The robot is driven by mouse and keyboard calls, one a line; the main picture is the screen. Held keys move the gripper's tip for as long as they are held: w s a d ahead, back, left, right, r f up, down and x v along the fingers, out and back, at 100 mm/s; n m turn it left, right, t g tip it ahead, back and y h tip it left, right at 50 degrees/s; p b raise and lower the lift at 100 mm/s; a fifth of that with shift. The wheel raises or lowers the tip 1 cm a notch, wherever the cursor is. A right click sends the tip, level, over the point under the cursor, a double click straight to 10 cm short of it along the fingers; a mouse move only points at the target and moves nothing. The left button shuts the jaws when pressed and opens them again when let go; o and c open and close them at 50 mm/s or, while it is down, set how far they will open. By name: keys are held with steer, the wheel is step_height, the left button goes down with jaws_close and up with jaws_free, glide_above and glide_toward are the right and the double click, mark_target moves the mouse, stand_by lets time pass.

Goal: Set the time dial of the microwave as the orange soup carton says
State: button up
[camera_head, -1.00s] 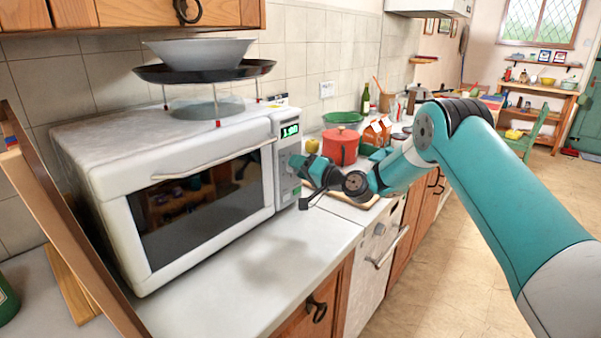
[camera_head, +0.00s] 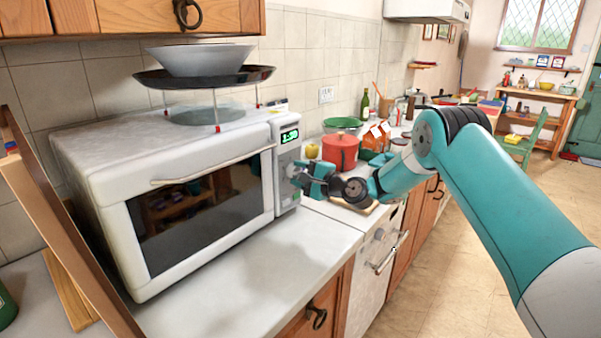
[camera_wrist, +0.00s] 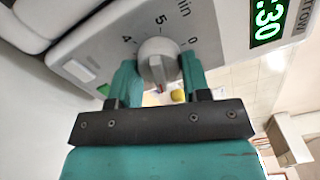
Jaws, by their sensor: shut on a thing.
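The white microwave (camera_head: 92,210) stands on the counter at the left, with its control panel facing my gripper. Its grey time dial (camera_wrist: 158,58) shows in the wrist view, with the printed numbers 4, 5 and 0 around it. My gripper (camera_wrist: 160,76) is shut on the dial, one finger on each side; in the head view my gripper (camera_head: 297,170) hides the dial. The green display (camera_wrist: 267,20) ends in "30" in the wrist view; the head view appears to read 1:30. The orange soup carton (camera_head: 375,141) stands behind the red pot, its writing too small to read.
A red pot (camera_head: 341,152) and a yellow apple (camera_head: 312,151) stand just beyond my gripper. A rack with a pan (camera_head: 160,76) and bowl stands on the microwave. A brown board (camera_head: 60,225) leans at the left. The front counter (camera_head: 265,270) is clear.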

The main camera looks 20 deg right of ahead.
steer(key=shift+d+m, duration=0.15)
steer(key=shift+m, duration=1.05)
steer(key=o, duration=0.9)
steer(key=shift+f, duration=0.1)
steer(key=b+v, duration=0.4)
steer(key=v, duration=1.3)
steer(key=shift+s+b, duration=0.1)
steer(key=shift+b, duration=0.3)
